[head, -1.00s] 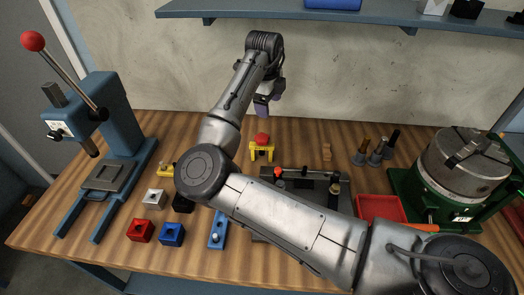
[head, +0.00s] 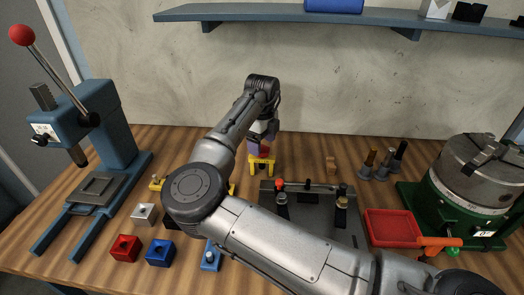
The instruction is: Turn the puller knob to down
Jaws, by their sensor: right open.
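The puller (head: 262,164) is a small yellow frame standing on the wooden bench, in the middle of the head view. Its red knob (head: 265,150) sits on top and is partly hidden by my right gripper. My right gripper (head: 261,147) points down at the knob, with its purple fingers open and beside or around it. I cannot tell whether the fingers touch the knob. The knob's turn position is too small and covered to read. My left gripper is not in view.
A blue arbor press (head: 112,125) stands at left, with red (head: 125,248) and blue (head: 160,252) blocks near it. A dark fixture plate (head: 315,222) lies right of the puller. A red tray (head: 390,228) and a green-based chuck (head: 480,175) stand farther right.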

